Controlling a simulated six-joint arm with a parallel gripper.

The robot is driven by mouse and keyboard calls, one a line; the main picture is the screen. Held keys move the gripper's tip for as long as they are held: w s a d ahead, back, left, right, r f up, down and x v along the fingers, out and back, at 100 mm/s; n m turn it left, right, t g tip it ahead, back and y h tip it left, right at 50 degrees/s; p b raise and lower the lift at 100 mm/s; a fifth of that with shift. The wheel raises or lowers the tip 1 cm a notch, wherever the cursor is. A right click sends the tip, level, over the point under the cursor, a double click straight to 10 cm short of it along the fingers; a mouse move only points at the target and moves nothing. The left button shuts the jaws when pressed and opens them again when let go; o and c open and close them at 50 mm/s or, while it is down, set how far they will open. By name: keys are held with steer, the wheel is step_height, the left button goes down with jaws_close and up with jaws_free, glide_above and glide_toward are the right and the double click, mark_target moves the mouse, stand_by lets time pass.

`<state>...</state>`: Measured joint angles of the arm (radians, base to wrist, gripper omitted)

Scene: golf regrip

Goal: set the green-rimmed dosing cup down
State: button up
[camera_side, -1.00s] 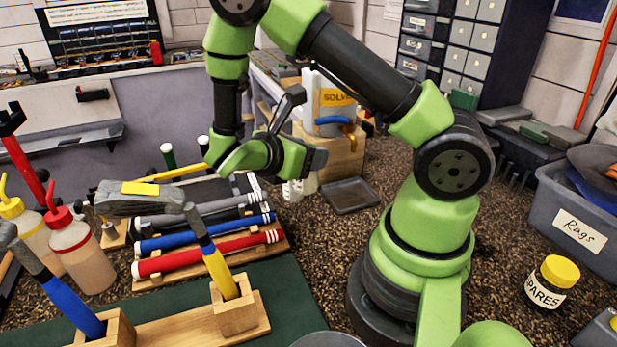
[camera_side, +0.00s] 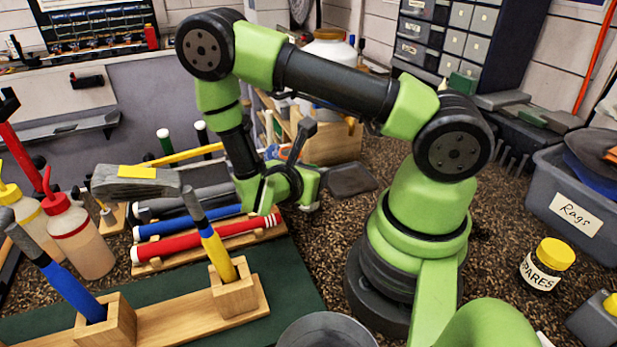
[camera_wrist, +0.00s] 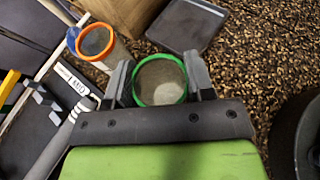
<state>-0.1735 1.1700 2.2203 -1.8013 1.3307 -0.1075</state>
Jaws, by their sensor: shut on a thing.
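The green-rimmed dosing cup (camera_wrist: 160,82) is between the two fingers of my gripper (camera_wrist: 160,84) in the wrist view, and the fingers are shut on it. I look down into the cup and see its grey inside and green rim. In the side view my gripper (camera_side: 305,188) is low, just right of the grip rack; the cup is hidden there behind my wrist. I cannot tell whether the cup's base touches the bench.
A rack with red (camera_side: 200,240) and blue grips is to the left. Speckled bench (camera_side: 320,245) is clear nearby.

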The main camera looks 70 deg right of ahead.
steer(key=shift+f, duration=0.5)
steer(key=o, duration=0.9)
steer(key=shift+f, duration=0.15)
